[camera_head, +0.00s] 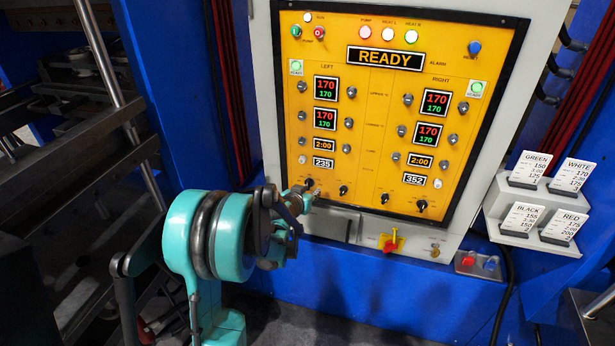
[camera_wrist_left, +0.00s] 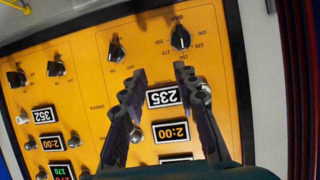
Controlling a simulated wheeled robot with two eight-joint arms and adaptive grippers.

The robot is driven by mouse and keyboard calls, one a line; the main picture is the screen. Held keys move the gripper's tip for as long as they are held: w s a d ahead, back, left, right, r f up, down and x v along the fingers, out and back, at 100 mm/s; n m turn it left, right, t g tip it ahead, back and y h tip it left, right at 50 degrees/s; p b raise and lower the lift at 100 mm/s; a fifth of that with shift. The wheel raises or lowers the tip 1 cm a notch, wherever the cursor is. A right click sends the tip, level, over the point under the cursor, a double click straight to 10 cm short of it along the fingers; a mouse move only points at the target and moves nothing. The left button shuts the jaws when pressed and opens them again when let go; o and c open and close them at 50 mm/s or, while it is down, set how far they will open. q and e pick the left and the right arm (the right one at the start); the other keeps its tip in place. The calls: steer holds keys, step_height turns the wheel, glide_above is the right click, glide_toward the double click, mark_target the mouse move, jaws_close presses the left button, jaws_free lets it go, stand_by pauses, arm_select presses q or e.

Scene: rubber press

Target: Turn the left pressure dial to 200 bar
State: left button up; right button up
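The left pressure dial (camera_wrist_left: 181,38) is a black knob in the left wrist view, with printed marks from 100 to 200 around it. Its exact pointer setting is too small to tell. In the head view the dial (camera_head: 309,183) sits at the lower left of the yellow panel. My left gripper (camera_wrist_left: 158,74) is open and empty. Its two fingertips are apart, short of the dial, and the white 235 display (camera_wrist_left: 164,97) shows between them. In the head view the left gripper (camera_head: 304,193) is close to the panel's lower left corner. My right gripper is not in view.
A black ON/OFF switch (camera_wrist_left: 116,48) is beside the dial. The yellow panel (camera_head: 375,130) reads READY, with displays and several small knobs. A red-and-yellow switch (camera_head: 391,242) sits below. Recipe cards (camera_head: 528,169) for green, white, black and red stand at right.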

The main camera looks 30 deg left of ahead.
mark_target(307, 182)
arm_select(q)
steer(key=shift+n+y, duration=0.3)
steer(key=shift+y, duration=0.1)
steer(key=w+a+f, duration=0.1)
steer(key=w+a, duration=0.1)
steer(key=w+a+f, duration=0.1)
steer(key=w+f, duration=0.1)
steer(key=w, duration=0.1)
steer(key=w+a+f+b, duration=0.1)
steer(key=w+a, duration=0.1)
steer(key=w, duration=0.1)
steer(key=shift+a+f, duration=0.25)
steer(key=shift+a, duration=0.05)
steer(key=shift+s+r+t, duration=0.1)
steer(key=shift+t, duration=0.2)
jaws_close()
